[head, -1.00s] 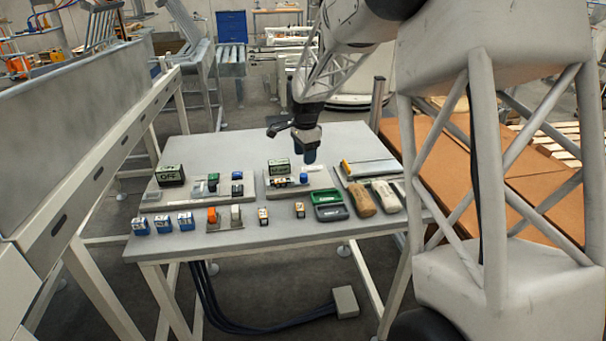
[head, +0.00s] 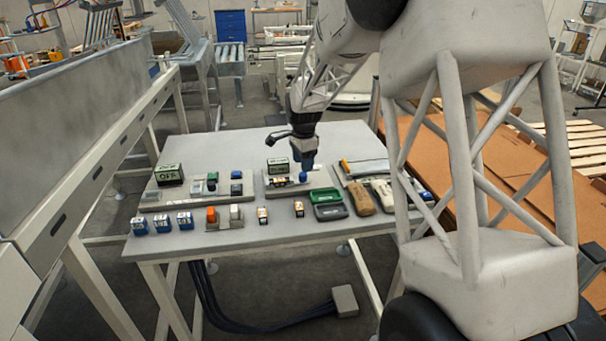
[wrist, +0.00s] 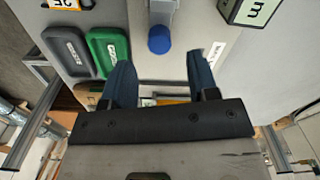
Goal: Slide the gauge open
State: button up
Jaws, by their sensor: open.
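The likely gauge is a grey plate (head: 273,190) near the middle of the table, with a slide part and a blue knob (head: 303,177). A green-framed display box (head: 278,165) stands at its back. In the wrist view, the round blue knob (wrist: 159,40) sits at the end of a grey bar (wrist: 163,10), and a corner of the display box (wrist: 245,10) shows. My gripper (head: 308,161) is above the plate, close to the knob. In the wrist view my gripper (wrist: 158,65) is open, its blue fingers apart with nothing between them. The knob appears just beyond the fingertips; contact cannot be told.
A green tray (head: 328,195) and a grey tray (head: 330,212) lie right of the plate, beside a tan block (head: 361,198). A second plate with a display box (head: 169,174) stands left. Several small blocks line the front edge. The table's back is clear.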

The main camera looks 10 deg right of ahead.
aim_at(299, 179)
jog(key=shift+f, duration=2.45)
jog(key=shift+c, duration=0.3)
grip_shut()
